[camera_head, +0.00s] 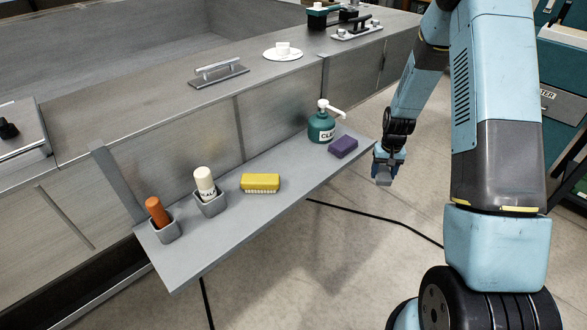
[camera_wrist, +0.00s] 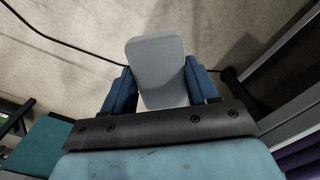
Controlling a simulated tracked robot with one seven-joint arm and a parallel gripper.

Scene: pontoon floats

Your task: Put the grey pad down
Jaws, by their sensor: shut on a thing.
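The grey pad (camera_wrist: 158,75) is a pale block with rounded corners, held between the two blue fingers of my gripper (camera_wrist: 160,90) in the wrist view. In the head view, my gripper (camera_head: 386,165) hangs just off the right end of the grey shelf (camera_head: 225,228), over the floor. The pad (camera_head: 383,179) shows there as a small grey piece at the fingertips. It is apart from the shelf.
On the shelf are a purple block (camera_head: 343,147), a green pump bottle (camera_head: 321,127), a yellow brush (camera_head: 260,183), and a white bottle (camera_head: 204,182) and an orange stick (camera_head: 156,211) in grey cups. Bare shelf lies between yellow brush and purple block. A black cable (camera_head: 370,216) crosses the floor.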

